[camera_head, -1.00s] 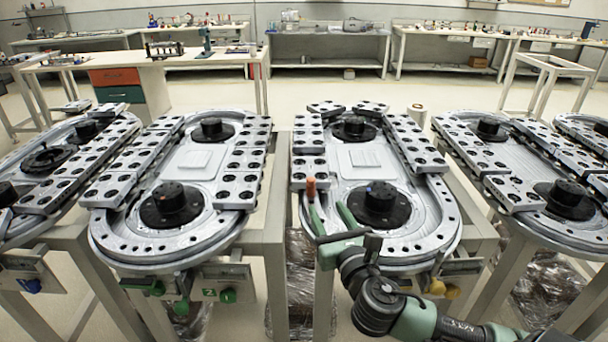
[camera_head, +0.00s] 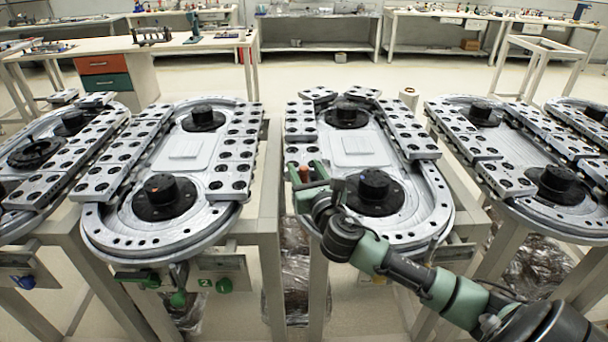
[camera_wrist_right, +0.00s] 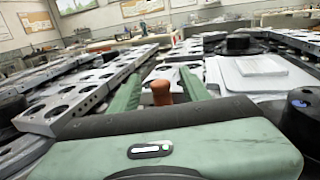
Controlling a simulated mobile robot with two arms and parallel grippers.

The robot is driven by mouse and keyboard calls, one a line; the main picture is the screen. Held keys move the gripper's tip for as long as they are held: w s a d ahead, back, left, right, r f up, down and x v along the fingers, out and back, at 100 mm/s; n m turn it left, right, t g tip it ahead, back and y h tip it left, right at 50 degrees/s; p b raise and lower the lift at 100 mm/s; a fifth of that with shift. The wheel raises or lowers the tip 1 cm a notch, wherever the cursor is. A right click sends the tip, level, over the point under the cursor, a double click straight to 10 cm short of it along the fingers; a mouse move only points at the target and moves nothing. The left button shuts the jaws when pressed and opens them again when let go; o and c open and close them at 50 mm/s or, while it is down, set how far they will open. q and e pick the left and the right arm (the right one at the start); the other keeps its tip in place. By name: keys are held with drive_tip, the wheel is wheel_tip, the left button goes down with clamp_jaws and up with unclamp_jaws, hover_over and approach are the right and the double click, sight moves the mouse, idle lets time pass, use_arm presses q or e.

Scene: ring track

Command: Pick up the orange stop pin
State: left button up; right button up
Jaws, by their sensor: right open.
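The orange stop pin (camera_head: 304,173) stands upright at the front left of the middle ring track (camera_head: 408,238). My right gripper (camera_head: 306,168) comes in from the right and is open, with one green finger on each side of the pin. In the right wrist view the pin (camera_wrist_right: 161,92) shows between the two open fingers (camera_wrist_right: 158,84), close in front of the palm. Its lower part is hidden behind the palm there. I cannot tell whether either finger touches it. My left gripper is not in view.
A black round hub (camera_head: 374,190) rises just right of the pin. Dark-holed grey blocks (camera_head: 301,138) line the track's left side behind it. Another ring track (camera_head: 110,237) stands to the left, with a narrow gap between. Workbenches stand far behind.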

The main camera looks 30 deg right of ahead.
drive_tip(key=shift+w+d, duration=0.1)
drive_tip(key=shift+w, duration=0.35)
drive_tip(key=shift+s, duration=0.1)
clamp_jaws()
drive_tip(key=shift+r, duration=0.1)
